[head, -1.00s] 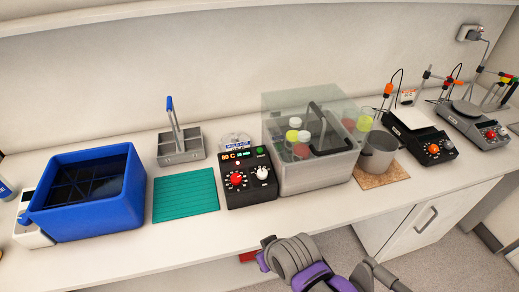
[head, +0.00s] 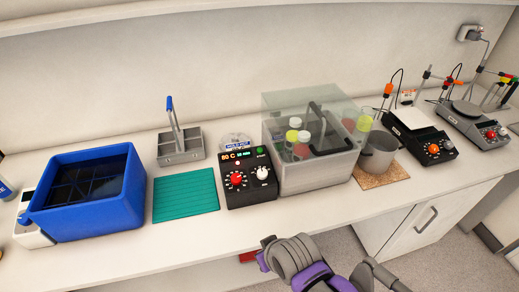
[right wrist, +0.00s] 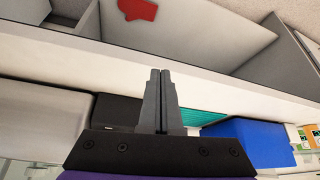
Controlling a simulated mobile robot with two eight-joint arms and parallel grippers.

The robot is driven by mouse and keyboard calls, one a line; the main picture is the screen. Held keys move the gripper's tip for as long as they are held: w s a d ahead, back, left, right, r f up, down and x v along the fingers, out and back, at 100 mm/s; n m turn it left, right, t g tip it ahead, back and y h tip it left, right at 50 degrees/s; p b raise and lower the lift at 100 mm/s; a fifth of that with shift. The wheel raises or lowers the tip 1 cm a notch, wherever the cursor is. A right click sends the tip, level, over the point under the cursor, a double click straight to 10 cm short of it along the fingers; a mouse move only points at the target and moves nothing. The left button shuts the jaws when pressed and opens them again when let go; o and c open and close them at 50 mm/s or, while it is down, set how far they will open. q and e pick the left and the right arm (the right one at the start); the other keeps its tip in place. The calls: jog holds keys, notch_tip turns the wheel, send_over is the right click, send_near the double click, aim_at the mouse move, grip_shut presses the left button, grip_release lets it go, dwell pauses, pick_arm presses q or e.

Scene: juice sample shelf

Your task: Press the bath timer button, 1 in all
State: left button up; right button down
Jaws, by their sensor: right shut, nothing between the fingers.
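The bath is a clear-lidded tank (head: 313,171) with a black control box (head: 250,193) on its left side. The box has a lit display (head: 240,155) reading 80 C and a time in minutes, a red knob (head: 237,179), a white knob (head: 263,172) and a small green spot (head: 261,150) at its top right, with lettering too small to read. Several capped jars (head: 292,136) are in the tank. My right gripper (right wrist: 160,72) is shut and empty in the right wrist view, touching nothing visible. In the head view, only my right arm shows, in front of the counter. My left gripper is not in view.
A teal mat (head: 185,197) and a blue tub (head: 60,223) lie left of the control box. A handled grey rack (head: 180,153) stands behind the mat. A metal beaker (head: 378,158) stands right of the bath. The counter's front strip is clear.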

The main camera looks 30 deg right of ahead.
aim_at(260, 150)
dwell(0.5)
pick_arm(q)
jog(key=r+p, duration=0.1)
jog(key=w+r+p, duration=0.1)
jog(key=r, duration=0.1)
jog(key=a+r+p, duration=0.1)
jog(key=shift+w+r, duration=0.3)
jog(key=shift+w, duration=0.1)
pick_arm(e)
jog(key=w+d+r+t+h, duration=0.1)
jog(key=w+d+r+h, duration=0.1)
jog(key=w+d+r, duration=0.2)
jog(key=w+d+r+n+t+h, duration=0.1)
jog(key=w+d+r, duration=0.3)
jog(key=w+r, duration=0.4)
jog(key=w+d+r+n+t+h, duration=0.1)
jog(key=w+d+r, duration=0.4)
jog(key=w, duration=0.7)
jog(key=shift+w+r+t+h, duration=0.15)
jog(key=shift+r+t+h, duration=0.4)
jog(key=shift+t+h, duration=0.3)
jog(key=shift+d, duration=0.1)
